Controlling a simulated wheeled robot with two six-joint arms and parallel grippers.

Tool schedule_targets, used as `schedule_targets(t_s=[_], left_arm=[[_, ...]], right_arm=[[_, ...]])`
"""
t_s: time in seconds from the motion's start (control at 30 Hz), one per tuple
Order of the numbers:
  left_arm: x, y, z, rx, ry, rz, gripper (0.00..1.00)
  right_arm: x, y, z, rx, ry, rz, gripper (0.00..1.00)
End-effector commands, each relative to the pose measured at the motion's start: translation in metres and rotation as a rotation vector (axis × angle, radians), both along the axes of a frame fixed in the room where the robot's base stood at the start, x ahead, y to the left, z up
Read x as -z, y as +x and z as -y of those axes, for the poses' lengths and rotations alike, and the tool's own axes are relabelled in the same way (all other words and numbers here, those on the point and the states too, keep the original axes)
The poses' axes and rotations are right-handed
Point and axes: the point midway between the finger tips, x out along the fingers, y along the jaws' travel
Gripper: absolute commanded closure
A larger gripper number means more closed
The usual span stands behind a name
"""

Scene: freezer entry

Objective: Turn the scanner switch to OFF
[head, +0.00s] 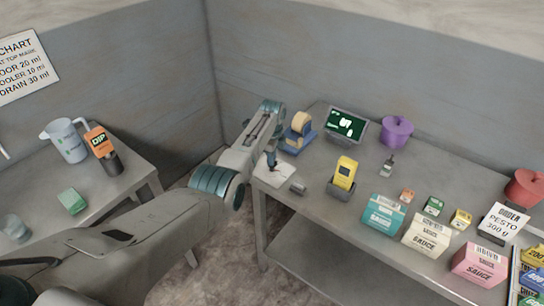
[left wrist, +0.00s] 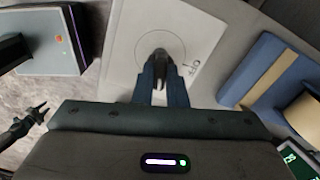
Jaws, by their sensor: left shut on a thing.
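A white switch plate (head: 273,178) lies at the left end of the right-hand table. In the left wrist view the plate (left wrist: 125,50) shows a thin printed circle and small markings, too turned and small to read. A dark knob (left wrist: 160,56) stands inside the circle. My left gripper (head: 271,162) points down over the plate, and its fingers (left wrist: 163,75) are shut on the knob. The fingers cover part of the knob, so I cannot tell its exact setting. A dark claw shape, perhaps my right gripper (left wrist: 38,115), shows small at the left of the wrist view.
A blue tape dispenser (head: 298,137) and a screen (head: 345,124) stand behind the plate. Several cartons stand further right. Another table (head: 100,205) is at left.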

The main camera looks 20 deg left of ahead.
Motion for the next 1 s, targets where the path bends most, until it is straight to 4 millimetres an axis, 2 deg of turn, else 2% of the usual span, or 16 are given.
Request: schedule_targets(t_s=[1.0], left_arm=[[-0.001,0.001,0.000,-0.956,0.000,0.002,1.00]], right_arm=[[-0.013,0.000,0.003,-0.001,-0.003,0.000,0.64]])
